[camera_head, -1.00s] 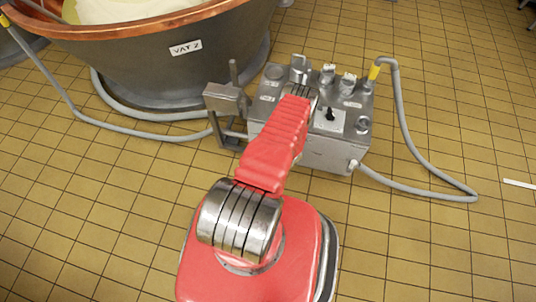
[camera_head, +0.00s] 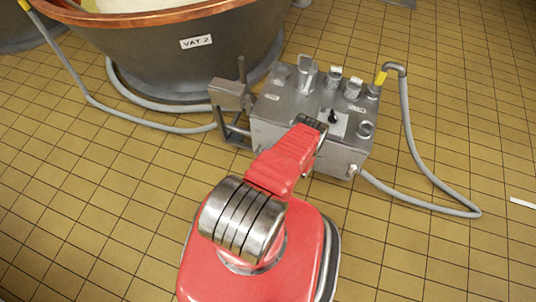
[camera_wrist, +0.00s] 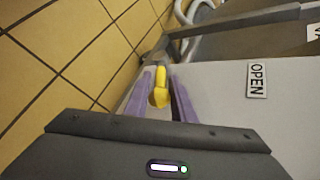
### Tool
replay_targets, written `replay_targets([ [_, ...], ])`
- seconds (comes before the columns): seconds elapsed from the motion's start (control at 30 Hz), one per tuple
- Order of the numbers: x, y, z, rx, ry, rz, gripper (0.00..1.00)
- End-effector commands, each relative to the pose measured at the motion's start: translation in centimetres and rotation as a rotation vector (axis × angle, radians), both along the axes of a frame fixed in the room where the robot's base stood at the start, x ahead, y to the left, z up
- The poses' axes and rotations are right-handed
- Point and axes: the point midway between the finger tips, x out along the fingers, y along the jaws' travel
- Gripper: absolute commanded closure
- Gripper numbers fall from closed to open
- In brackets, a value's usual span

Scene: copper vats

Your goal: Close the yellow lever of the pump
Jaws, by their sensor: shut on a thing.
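The pump (camera_head: 285,108) is a grey metal box with knobs and fittings on top, in the head view. The yellow lever (camera_wrist: 160,83) shows in the wrist view beside the pump's grey face (camera_wrist: 215,85). My gripper (camera_wrist: 161,92) has purple fingers, one on each side of the lever, and is shut on it. An OPEN label (camera_wrist: 257,79) is on the pump's face to the right of the lever. In the head view my red arm reaches to the pump's near side; the gripper and lever are hidden there.
A copper-rimmed vat labelled VAT 2 (camera_head: 170,45) stands behind and left of the pump. A grey hose (camera_head: 408,130) with a yellow end loops over the floor to the right. Another hose (camera_head: 110,108) runs left. Tiled floor (camera_head: 440,255) is clear at front right.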

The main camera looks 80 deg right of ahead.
Motion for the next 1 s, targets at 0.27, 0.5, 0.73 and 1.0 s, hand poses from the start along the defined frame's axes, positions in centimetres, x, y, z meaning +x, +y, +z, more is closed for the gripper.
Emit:
replay_targets([
  [0.27,-0.1,0.6,-0.3,0.011,-0.001,-0.003,1.00],
  [0.5,0.0,0.5,-0.3,0.009,0.000,-0.001,0.68],
  [0.73,0.0,0.3,-0.2,0.005,-0.001,0.002,0.68],
  [1.0,-1.0,0.7,0.6,0.005,0.000,0.001,0.68],
])
